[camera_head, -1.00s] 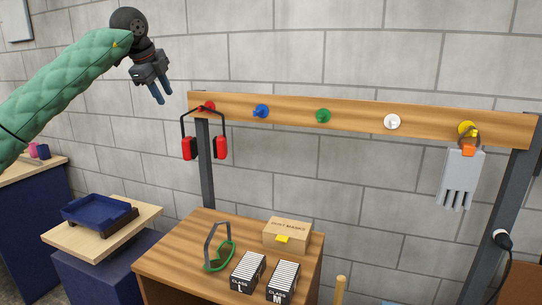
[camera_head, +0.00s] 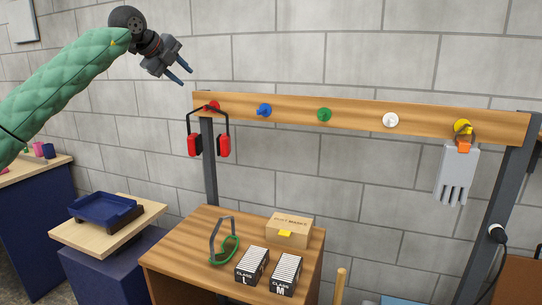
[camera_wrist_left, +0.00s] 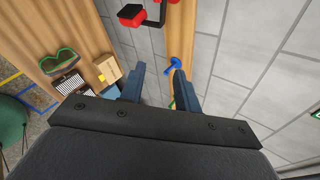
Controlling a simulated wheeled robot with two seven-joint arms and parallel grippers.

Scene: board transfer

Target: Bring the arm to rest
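My left gripper (camera_head: 181,73) is raised in front of the block wall, up and to the left of the peg board (camera_head: 358,117). Its two blue fingers are apart with nothing between them. In the left wrist view the fingers (camera_wrist_left: 162,88) also stand apart and empty, with the blue peg (camera_wrist_left: 172,66) seen beyond them. My left arm comes in from the left in a green padded sleeve. My right gripper is not in view.
Red ear muffs (camera_head: 222,145) hang on the board's red peg and a grey glove (camera_head: 457,175) on the yellow one. Green goggles (camera_head: 226,250), a mask box (camera_head: 289,230) and two card boxes stand on the wooden cabinet (camera_head: 190,243). A blue tray (camera_head: 105,209) sits at left.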

